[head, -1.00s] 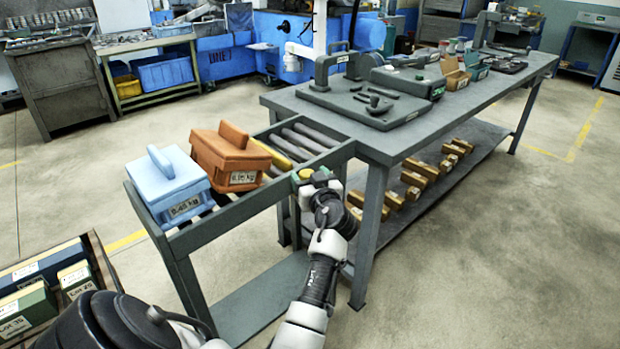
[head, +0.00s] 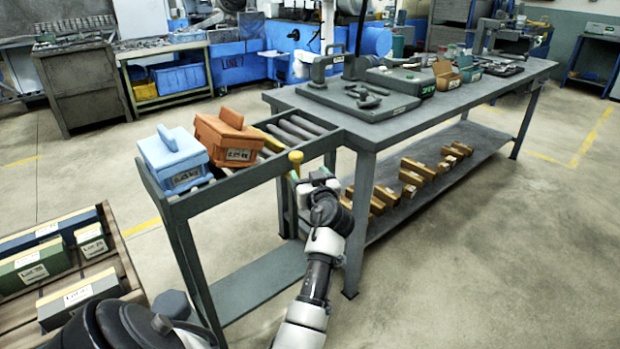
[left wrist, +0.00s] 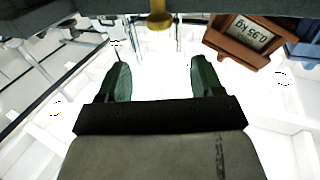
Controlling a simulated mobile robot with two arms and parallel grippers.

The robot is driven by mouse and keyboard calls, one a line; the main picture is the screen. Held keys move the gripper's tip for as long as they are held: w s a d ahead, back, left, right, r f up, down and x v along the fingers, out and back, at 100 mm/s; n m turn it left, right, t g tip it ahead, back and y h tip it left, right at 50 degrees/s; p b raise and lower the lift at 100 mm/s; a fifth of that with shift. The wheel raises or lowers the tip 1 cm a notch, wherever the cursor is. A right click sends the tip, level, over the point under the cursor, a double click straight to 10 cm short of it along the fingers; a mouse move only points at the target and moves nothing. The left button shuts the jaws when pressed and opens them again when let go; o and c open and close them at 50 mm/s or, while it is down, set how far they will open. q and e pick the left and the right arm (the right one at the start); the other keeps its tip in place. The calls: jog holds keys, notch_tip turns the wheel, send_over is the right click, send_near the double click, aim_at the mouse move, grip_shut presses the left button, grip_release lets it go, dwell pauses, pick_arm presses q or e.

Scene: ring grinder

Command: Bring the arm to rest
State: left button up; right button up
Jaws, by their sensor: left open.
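My left arm comes up from the bottom of the head view. Its gripper (head: 308,180) is at the near side of the roller stand (head: 222,184), close to a yellow-topped knob (head: 296,157). In the left wrist view the two green fingers (left wrist: 155,82) are apart, with nothing between them. The yellow knob (left wrist: 160,16) shows beyond them at the top, apart from the fingers. An orange box (left wrist: 243,36) with a 0.95 kg label is at the upper right there. My right gripper is not in view.
A blue box (head: 173,160) and the orange box (head: 228,138) sit on the stand. A grey workbench (head: 375,138) adjoins it, with tools on top and several brass blocks below. A pallet (head: 118,248) with labelled boxes is at lower left. Floor at right is clear.

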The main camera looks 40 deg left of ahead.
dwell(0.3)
